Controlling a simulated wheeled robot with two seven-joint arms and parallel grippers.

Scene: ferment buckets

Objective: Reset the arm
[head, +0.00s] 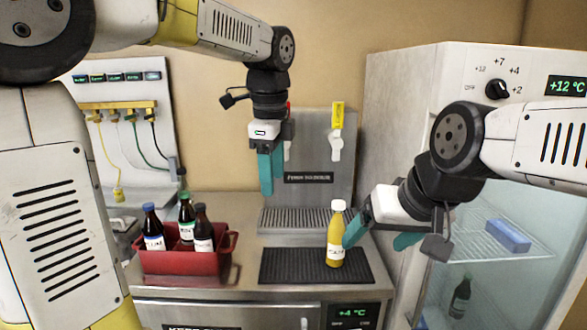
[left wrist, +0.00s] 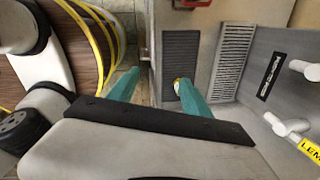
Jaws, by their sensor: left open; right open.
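My left gripper (head: 270,178) hangs in front of the drink dispenser with its teal fingers pointing down, open and empty. In the left wrist view its two fingers (left wrist: 158,85) are spread apart with nothing between them. My right gripper (head: 378,240) is open just right of a yellow bottle with a white cap (head: 337,240). One teal finger is close beside the bottle; I cannot tell whether it touches. The bottle stands upright on the black mat (head: 275,265). In the left wrist view the bottle (left wrist: 177,84) is mostly hidden behind a finger.
A red crate (head: 185,263) with several dark bottles stands at the counter's left. The dispenser (head: 310,200) has taps and a drip grate. A glass-fronted fridge (head: 400,100) stands at the right, close to my right arm, with a blue box (head: 507,236) inside.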

